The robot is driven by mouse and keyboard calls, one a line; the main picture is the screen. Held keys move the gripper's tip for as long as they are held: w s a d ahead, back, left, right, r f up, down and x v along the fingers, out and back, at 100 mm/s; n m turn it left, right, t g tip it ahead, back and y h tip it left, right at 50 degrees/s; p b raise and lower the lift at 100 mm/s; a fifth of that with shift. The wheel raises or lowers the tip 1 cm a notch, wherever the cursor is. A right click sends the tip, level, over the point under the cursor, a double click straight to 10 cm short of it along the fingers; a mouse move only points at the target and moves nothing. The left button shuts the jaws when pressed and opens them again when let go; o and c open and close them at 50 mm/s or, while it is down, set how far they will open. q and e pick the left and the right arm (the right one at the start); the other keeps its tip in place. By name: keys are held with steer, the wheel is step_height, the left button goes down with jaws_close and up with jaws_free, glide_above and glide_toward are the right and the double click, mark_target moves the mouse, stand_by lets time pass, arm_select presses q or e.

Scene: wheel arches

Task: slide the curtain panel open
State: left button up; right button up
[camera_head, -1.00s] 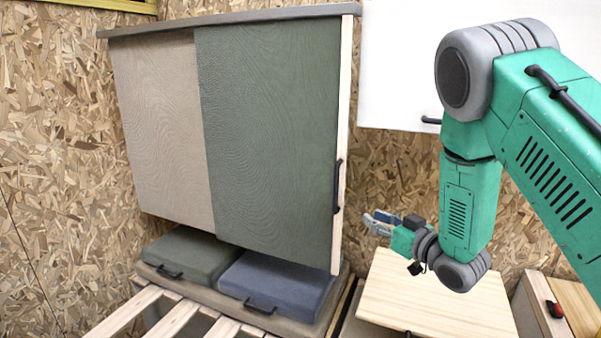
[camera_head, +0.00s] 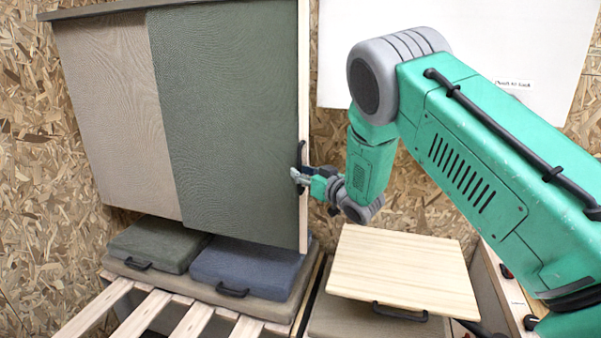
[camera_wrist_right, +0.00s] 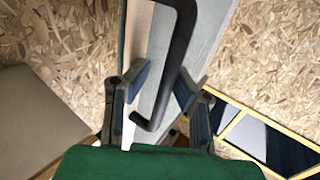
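The curtain panel (camera_head: 228,125) is dark green and hangs in front of a beige panel (camera_head: 117,110) under a grey top rail (camera_head: 95,11). A black handle (camera_head: 301,165) is on the pale wooden strip at its right edge. My right gripper (camera_head: 299,176) is at the lower part of this handle. In the right wrist view, the black handle (camera_wrist_right: 172,60) lies between the two open fingers of my right gripper (camera_wrist_right: 157,92), with gaps visible on both sides. My left gripper is not in view.
Below the panel are a green cushion (camera_head: 158,244) and a blue cushion (camera_head: 243,268) with black handles. Wooden slats (camera_head: 143,318) lie in front. A pale wooden board (camera_head: 402,268) is at lower right. A white board (camera_head: 480,50) is on the chipboard wall behind my arm.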

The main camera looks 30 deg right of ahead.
steer(key=shift+w+a+r, duration=0.1)
steer(key=shift+w+a, duration=0.05)
steer(key=shift+a, duration=0.25)
jaws_close()
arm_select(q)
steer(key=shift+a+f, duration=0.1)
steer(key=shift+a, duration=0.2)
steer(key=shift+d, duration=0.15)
